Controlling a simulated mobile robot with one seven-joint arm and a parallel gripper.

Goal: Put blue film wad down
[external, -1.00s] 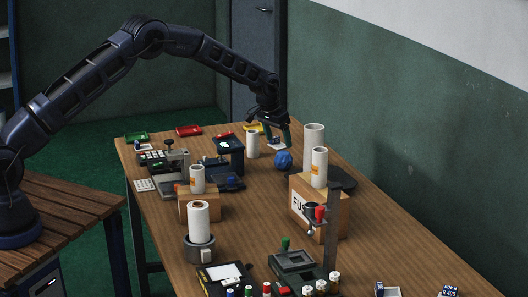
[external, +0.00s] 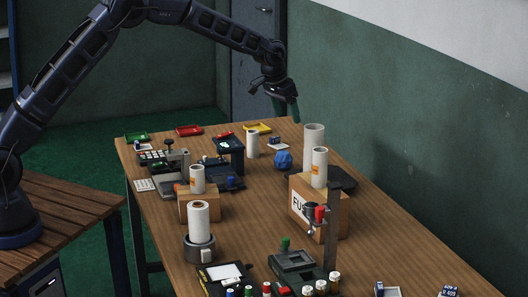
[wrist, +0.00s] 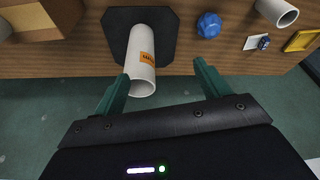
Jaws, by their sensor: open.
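The blue film wad (external: 283,159) sits on the wooden table, left of a tall white tube (external: 313,146). It also shows in the wrist view (wrist: 209,25), apart from my fingers. My gripper (external: 287,108) is raised above the table's far edge, up and away from the wad. In the wrist view, my gripper (wrist: 158,88) has its two green fingers spread wide with nothing held between them. The white tube with an orange label (wrist: 142,55) appears between the fingertips but lies beyond them.
A cardboard box (external: 335,210) bearing a white tube and a metal post (external: 332,230) stand right of centre. Green, red and yellow trays (external: 257,128) line the far end. The table (external: 255,225) is bare between the boxes.

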